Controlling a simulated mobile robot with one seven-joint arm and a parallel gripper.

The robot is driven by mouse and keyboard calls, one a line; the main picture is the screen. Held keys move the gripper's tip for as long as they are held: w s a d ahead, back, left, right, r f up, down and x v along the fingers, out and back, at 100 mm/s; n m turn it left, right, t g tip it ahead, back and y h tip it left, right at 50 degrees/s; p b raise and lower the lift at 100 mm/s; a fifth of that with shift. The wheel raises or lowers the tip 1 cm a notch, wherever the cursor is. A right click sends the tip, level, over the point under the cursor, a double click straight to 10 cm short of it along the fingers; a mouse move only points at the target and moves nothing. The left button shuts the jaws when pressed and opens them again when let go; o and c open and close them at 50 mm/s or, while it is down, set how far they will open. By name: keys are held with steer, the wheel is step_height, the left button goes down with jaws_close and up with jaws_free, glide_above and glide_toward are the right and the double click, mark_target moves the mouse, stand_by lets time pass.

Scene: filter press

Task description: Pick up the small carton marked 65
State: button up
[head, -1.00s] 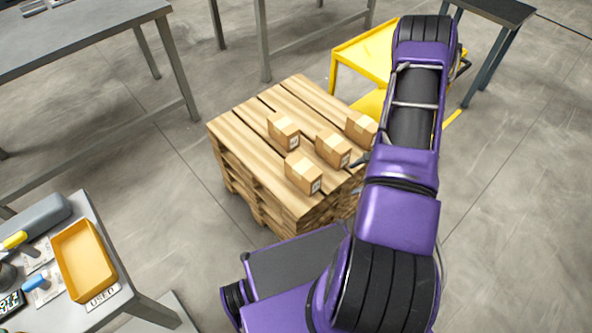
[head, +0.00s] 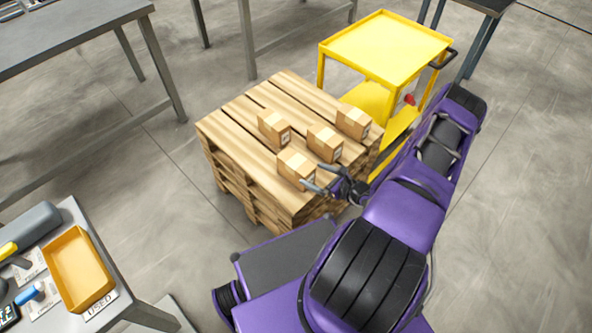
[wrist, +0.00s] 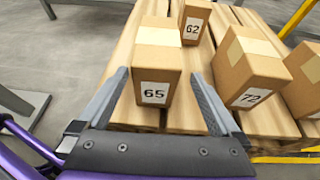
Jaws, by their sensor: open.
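The small carton marked 65 (wrist: 158,72) is a brown box with pale tape and a white label, upright on the wooden pallet stack. In the head view it is the nearest carton (head: 294,167). My gripper (wrist: 160,76) is open, with one finger to the left of the carton and one to the right in the wrist view. I see no grip on it, and cannot tell how deep the carton sits between the fingers. In the head view my gripper (head: 320,178) is at the carton's right front side.
Carton 62 (wrist: 194,24) stands behind, and carton 72 (wrist: 250,70) stands close on the right. Another carton (head: 353,122) is further right on the pallet (head: 232,125). A yellow cart (head: 385,50) stands behind the pallet, and a table with an orange tray (head: 78,270) is at lower left.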

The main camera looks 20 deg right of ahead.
mark_target(311, 174)
steer(key=x, duration=0.9)
steer(key=shift+a+b, duration=0.25)
steer(key=shift+b, duration=0.15)
steer(key=shift+r, duration=0.15)
jaws_close()
